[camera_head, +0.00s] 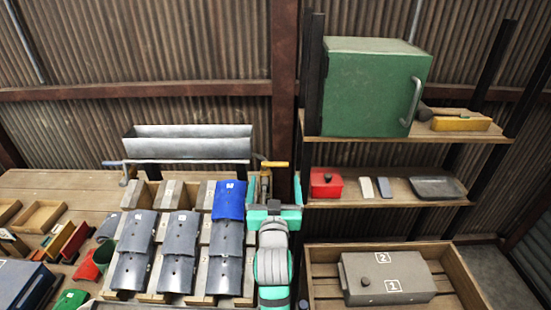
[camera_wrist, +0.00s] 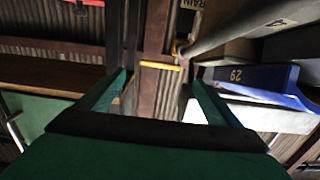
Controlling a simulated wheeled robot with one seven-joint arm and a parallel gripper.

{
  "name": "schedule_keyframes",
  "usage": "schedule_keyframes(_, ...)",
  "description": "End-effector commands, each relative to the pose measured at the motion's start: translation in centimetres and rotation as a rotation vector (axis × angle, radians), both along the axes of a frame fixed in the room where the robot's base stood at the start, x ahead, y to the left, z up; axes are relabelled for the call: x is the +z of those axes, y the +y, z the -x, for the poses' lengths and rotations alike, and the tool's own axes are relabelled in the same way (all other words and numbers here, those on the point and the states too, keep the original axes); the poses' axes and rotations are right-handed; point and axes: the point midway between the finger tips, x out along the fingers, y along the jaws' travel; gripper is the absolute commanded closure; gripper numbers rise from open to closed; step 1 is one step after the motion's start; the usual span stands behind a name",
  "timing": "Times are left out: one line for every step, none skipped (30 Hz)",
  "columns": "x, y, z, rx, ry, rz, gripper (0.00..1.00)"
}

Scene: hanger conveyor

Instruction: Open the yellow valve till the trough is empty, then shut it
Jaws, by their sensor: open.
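The grey metal trough (camera_head: 187,146) stands on a stand at the back left in the head view; I cannot see what is inside it. The yellow valve handle (camera_head: 274,164) points right from the pipe fitting at the trough's right end. In the wrist view the yellow handle (camera_wrist: 160,65) lies crosswise, ahead of and between the finger tips. My gripper (camera_head: 273,192) is open and empty, just below and in front of the handle, not visibly touching it. Its two green fingers (camera_wrist: 160,82) stand wide apart.
A blue curved tile (camera_head: 229,200) and several grey tiles (camera_head: 179,232) sit on wooden racks left of my arm. A shelf post rises close on the right. A green box (camera_head: 372,88) and a red box (camera_head: 326,182) are on shelves. A partial "RAIN" label (camera_wrist: 190,18) shows near the handle.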

Motion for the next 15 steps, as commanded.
schedule_keyframes(0.0, 0.1, -0.5, 0.001, 0.000, 0.001, 0.13)
schedule_keyframes(0.1, 0.1, -0.9, 0.001, -0.001, 0.001, 0.13)
schedule_keyframes(0.1, 0.1, -1.5, 0.001, 0.000, 0.001, 0.13)
schedule_keyframes(0.1, 0.1, -1.9, 0.001, 0.000, 0.002, 0.13)
schedule_keyframes(0.1, 0.1, -2.4, 0.001, 0.000, 0.002, 0.13)
schedule_keyframes(0.1, 0.1, -3.2, 0.001, -0.001, 0.002, 0.13)
schedule_keyframes(0.1, 0.1, -3.7, 0.001, -0.001, 0.002, 0.13)
schedule_keyframes(0.1, 0.1, -4.3, 0.001, -0.001, 0.001, 0.13)
schedule_keyframes(0.1, 0.1, -5.0, 0.001, 0.000, 0.001, 0.13)
schedule_keyframes(0.1, 0.1, -5.5, 0.002, 0.000, 0.001, 0.13)
schedule_keyframes(0.1, 0.2, -6.1, 0.002, 0.000, 0.001, 0.13)
schedule_keyframes(0.1, 0.2, -6.7, 0.002, -0.001, 0.001, 0.13)
schedule_keyframes(0.1, 0.1, -7.2, 0.001, 0.000, 0.001, 0.13)
schedule_keyframes(0.1, 0.1, -7.6, 0.000, -0.001, 0.002, 0.13)
schedule_keyframes(0.1, -0.1, -8.2, -0.002, 0.000, 0.002, 0.13)
